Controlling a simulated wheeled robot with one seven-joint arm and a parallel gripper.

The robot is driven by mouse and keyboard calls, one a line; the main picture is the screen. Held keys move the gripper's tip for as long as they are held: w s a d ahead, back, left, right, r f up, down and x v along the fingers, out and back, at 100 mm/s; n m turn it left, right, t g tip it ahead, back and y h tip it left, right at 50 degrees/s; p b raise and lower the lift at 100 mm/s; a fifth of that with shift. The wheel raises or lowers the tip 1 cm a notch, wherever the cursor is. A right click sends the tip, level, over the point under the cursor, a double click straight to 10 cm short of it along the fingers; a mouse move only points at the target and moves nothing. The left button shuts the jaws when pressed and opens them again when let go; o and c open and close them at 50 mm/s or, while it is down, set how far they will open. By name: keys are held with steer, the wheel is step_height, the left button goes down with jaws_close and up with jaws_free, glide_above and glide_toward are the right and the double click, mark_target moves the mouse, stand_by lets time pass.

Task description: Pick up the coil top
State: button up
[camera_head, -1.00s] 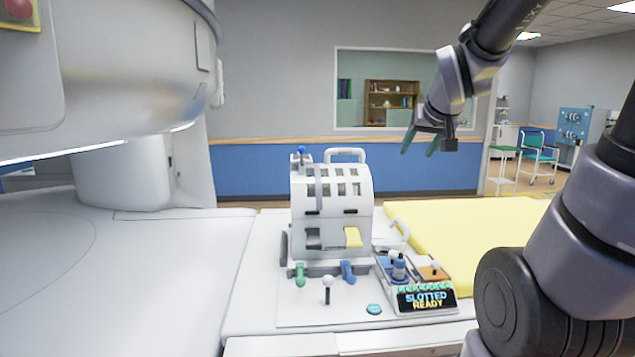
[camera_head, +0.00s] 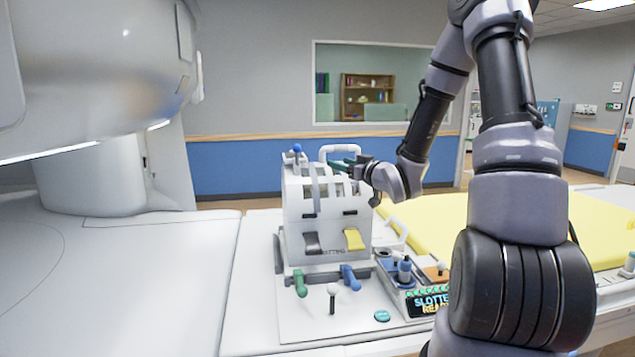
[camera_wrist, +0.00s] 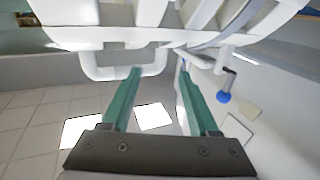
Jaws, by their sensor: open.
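The coil top is the white, slotted, curved upper part (camera_head: 325,190) of the coil on the bench. Its white loop handle (camera_head: 340,149) stands on top at the back. My gripper (camera_head: 343,163) is open at the top right of the coil, close to the handle. In the wrist view, the coil top (camera_wrist: 190,20) fills the upper edge and the handle (camera_wrist: 90,68) reaches down from it. The two green fingers of my gripper (camera_wrist: 160,75) are apart. The left fingertip is near the handle's right part; I cannot tell whether they touch.
A blue-knobbed post (camera_head: 297,152) stands at the coil's upper left; its knob (camera_wrist: 223,97) also shows in the wrist view. Green and blue levers, a white-knobbed stick (camera_head: 332,291) and a display (camera_head: 425,302) are in front. The scanner (camera_head: 90,70) is left; a yellow mattress (camera_head: 410,225) is right.

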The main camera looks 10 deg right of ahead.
mark_target(324, 155)
steer(key=x, duration=0.9)
steer(key=shift+a+r, duration=0.1)
steer(key=shift+r, duration=0.1)
jaws_close()
steer(key=shift+r, duration=0.15)
stand_by(0.9)
